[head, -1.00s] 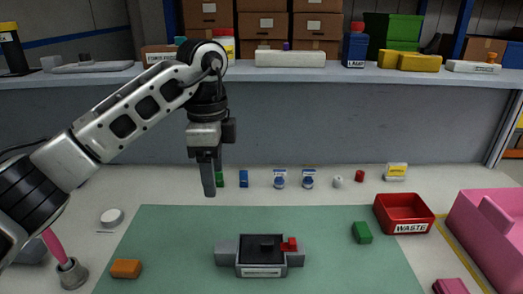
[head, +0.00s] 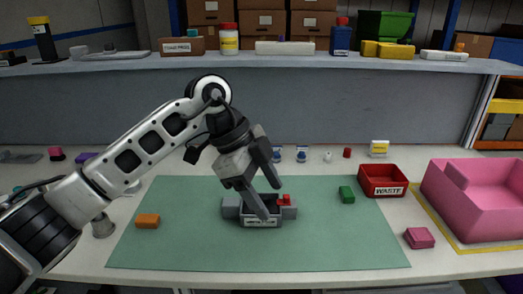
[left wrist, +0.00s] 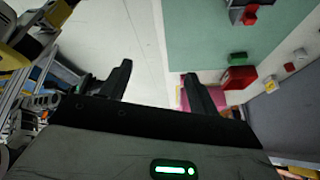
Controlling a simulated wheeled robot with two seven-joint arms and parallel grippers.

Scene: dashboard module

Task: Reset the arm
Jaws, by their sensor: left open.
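My left gripper (head: 269,200) is in front of the dashboard module in the head view, tilted down to the right. Its two fingers are apart with nothing between them. In the left wrist view the open fingers (left wrist: 158,78) point away over pale floor or table, with the mat to their right. The grey dashboard module (head: 231,207) sits on the green mat, partly hidden by the gripper, with a red block (head: 284,200) at its right side. I cannot tell whether the gripper touches the module. My right gripper is not in view.
An orange block (head: 148,221) lies on the mat (head: 330,245) at left, a green block (head: 347,194) at right. A red waste bin (head: 382,181), a pink block (head: 419,238) and a large pink bin (head: 475,205) stand right. A shelf (head: 300,64) spans the back.

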